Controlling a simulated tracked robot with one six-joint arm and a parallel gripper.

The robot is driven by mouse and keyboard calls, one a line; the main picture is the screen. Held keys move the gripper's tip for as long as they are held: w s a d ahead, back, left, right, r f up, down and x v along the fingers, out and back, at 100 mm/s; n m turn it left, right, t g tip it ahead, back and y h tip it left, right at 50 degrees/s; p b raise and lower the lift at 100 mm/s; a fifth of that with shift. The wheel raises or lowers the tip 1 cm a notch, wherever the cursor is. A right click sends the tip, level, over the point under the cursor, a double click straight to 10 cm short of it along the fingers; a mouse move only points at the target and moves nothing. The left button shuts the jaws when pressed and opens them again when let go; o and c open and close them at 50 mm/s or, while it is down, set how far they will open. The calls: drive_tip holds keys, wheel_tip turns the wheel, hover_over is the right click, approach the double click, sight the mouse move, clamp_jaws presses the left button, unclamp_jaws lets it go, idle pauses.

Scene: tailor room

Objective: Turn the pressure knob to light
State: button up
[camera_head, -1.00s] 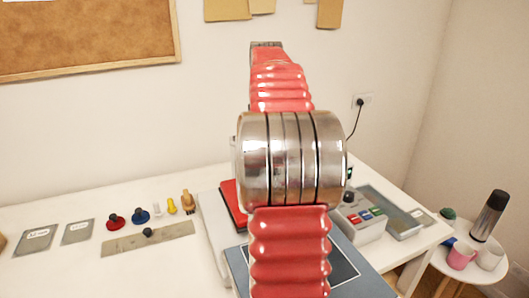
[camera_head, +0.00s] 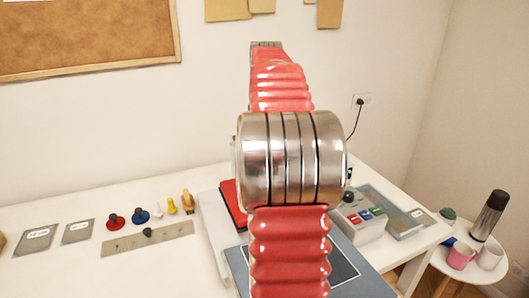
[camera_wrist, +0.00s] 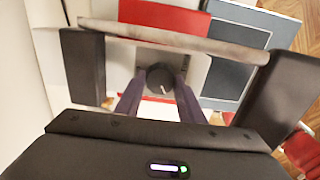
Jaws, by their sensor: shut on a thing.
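A round dark knob (camera_wrist: 160,77) with a short white mark sits on a light grey panel (camera_wrist: 196,68) in the wrist view. The mark is on the side nearer the bottom of the picture. My gripper (camera_wrist: 160,86) is shut on the knob, with one dark finger at each side. I can read no setting words around it. In the head view my red and silver arm covers the middle, and my gripper and this knob are hidden behind it.
A grey box (camera_head: 366,232) with coloured buttons stands right of my arm. A blue-grey board (camera_head: 372,288) lies in front. Several small pegs, a metal strip (camera_head: 120,243) and labelled plates (camera_head: 37,240) lie left. A side table (camera_head: 468,272) with mugs and a flask stands right.

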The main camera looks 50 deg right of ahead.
drive_tip(key=shift+w, duration=0.15)
drive_tip(key=o, duration=0.8)
drive_tip(key=shift+o, duration=1.2)
wheel_tip(320, 180, up, 14)
drive_tip(key=shift+f, duration=0.2)
